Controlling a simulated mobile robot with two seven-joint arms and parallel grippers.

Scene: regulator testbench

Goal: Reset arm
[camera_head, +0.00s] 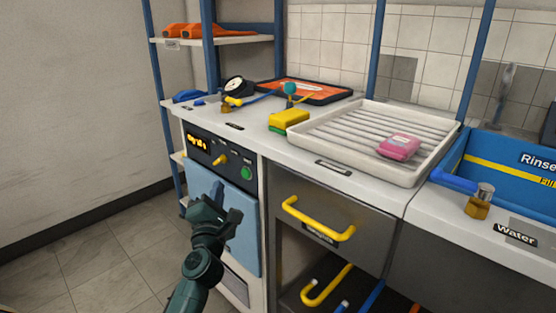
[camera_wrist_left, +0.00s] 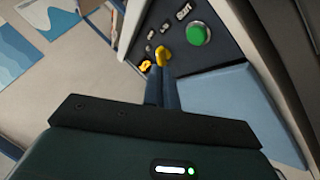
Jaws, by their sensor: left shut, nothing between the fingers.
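My left arm comes in from the bottom of the head view, with the left gripper (camera_head: 222,192) in front of the light-blue door (camera_head: 232,230) of the testbench. The gripper is shut and empty. In the left wrist view its closed fingers (camera_wrist_left: 163,92) point toward the dark control panel (camera_wrist_left: 185,30), with the yellow knob (camera_wrist_left: 163,56) just beyond the tips. A gap between tips and knob cannot be judged there. In the head view the knob (camera_head: 220,160) shows above the gripper, beside a green button (camera_head: 246,173). My right gripper is not seen.
Floor (camera_head: 110,240) at left is clear.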

